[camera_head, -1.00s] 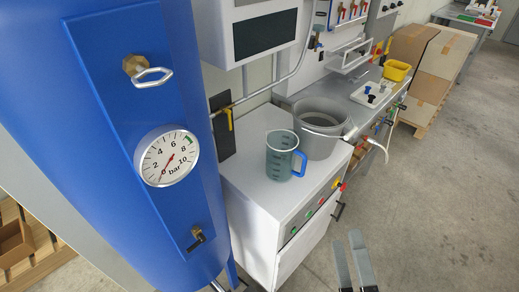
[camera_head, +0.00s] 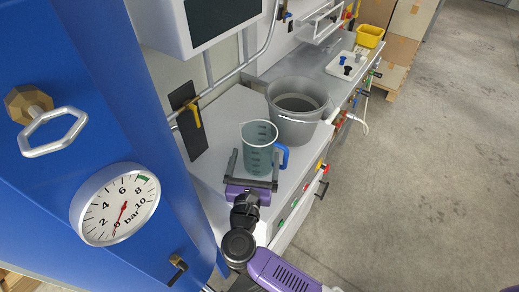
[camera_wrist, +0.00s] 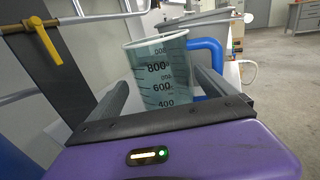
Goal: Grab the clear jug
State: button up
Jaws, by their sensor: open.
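The clear jug (camera_head: 259,150) is a see-through, bluish measuring jug with dark scale marks and a blue handle on its right side. It stands upright on the white cabinet top. My gripper (camera_head: 254,170) is at the jug's near side, open, with one finger towards the left and one towards the right of the jug. In the wrist view the jug (camera_wrist: 163,72) stands between the two fingers, and its lower part is hidden behind my gripper's dark crossbar. I cannot tell whether the fingers touch it.
A grey bucket (camera_head: 297,112) stands close behind the jug to the right. A blue tank with a pressure gauge (camera_head: 114,204) is at the left. A yellow-handled valve (camera_head: 193,112) and pipe are behind. Buttons (camera_head: 306,187) line the cabinet's front edge. Open floor lies right.

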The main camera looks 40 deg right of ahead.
aim_at(261, 135)
jog(key=p+x, duration=0.1)
jog(key=x, duration=0.3)
jog(key=p+x, duration=0.1)
jog(key=x, duration=0.2)
jog(key=shift+d+f, duration=0.2)
jog(key=shift+d, duration=0.25)
jog(key=c, duration=1.2)
jog(key=shift+c, duration=0.2)
jog(key=shift+r, duration=0.1)
